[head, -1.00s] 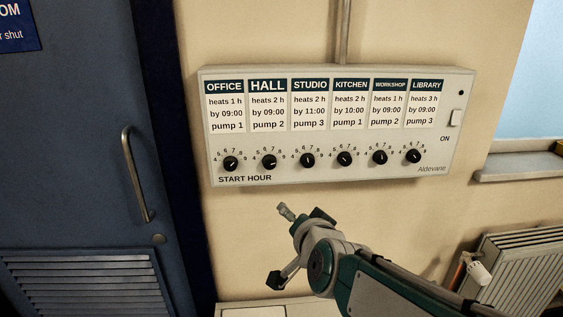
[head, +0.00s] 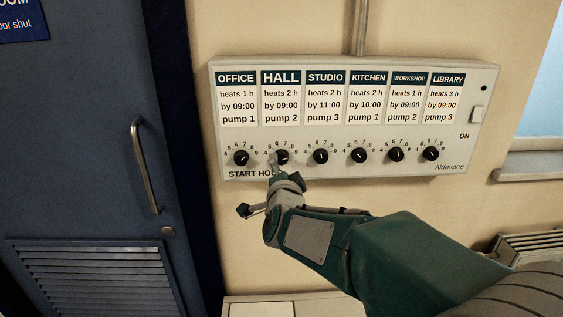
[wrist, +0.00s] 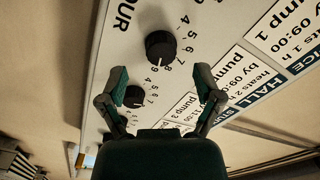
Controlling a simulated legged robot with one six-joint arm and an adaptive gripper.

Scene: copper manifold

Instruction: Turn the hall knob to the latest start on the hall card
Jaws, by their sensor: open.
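The hall knob (head: 282,157) is a round black dial below the hall card (head: 281,105), which reads "heats 2 h, by 09:00, pump 2". In the wrist view the hall knob (wrist: 160,46) lies ahead of the fingers, its white mark pointing down in the picture, near the 8 and 9 of its scale. My gripper (wrist: 163,84) is open, a finger on each side below the knob in the picture, and seems clear of it.
The other knobs sit close by: office (head: 241,158) at left, studio (head: 320,157) at right, which also shows near a finger in the wrist view (wrist: 133,96). The blue door's handle (head: 145,165) stands out at left. A radiator (head: 530,246) is at lower right.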

